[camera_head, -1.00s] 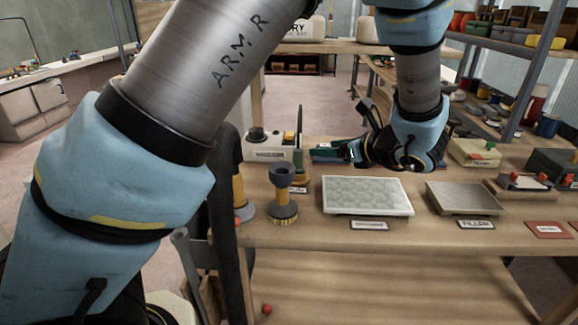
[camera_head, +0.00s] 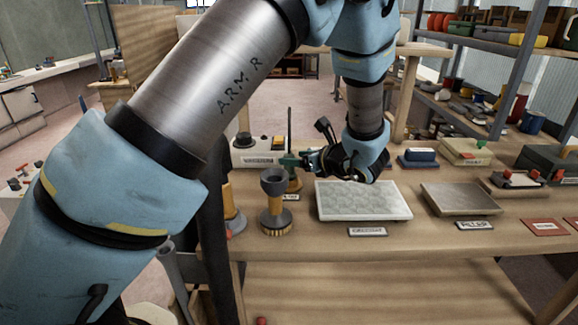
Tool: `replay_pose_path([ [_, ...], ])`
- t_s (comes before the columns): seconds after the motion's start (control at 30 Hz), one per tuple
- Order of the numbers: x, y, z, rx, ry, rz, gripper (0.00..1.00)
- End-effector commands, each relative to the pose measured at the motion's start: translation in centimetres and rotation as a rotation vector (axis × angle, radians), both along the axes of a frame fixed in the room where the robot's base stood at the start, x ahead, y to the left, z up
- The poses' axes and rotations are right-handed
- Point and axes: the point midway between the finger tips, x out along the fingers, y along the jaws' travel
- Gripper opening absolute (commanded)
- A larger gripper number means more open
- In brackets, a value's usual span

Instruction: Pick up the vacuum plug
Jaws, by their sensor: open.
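No readable label tells me which piece is the vacuum plug. An upright orange-and-dark post piece (camera_head: 294,183) on a round grey base stands on the bench, left of the pale tray. My gripper (camera_head: 291,161) is open, points left and is at the upper part of this post. Its fingers overlap the post in the picture, and I cannot tell whether they touch it. Closer to the front stands a dark grey cup-topped piece (camera_head: 275,186) with an orange, ribbed foot. A similar orange-and-grey piece (camera_head: 233,207) is partly hidden by my arm.
A white box (camera_head: 252,152) with a label stands behind the post. Boxes crowd the right side. The front bench strip is mostly clear.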

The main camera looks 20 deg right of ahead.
Motion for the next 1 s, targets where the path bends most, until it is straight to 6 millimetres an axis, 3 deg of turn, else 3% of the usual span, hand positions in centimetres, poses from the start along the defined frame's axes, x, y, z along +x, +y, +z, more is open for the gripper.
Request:
replay_pose_path([
  [0.2,2.6,0.8,-0.9,0.003,0.001,0.001,0.69],
  [0.5,2.9,0.8,-1.2,0.000,0.001,0.000,0.68],
  [1.0,2.9,0.8,-1.2,0.000,0.000,0.000,0.11],
])
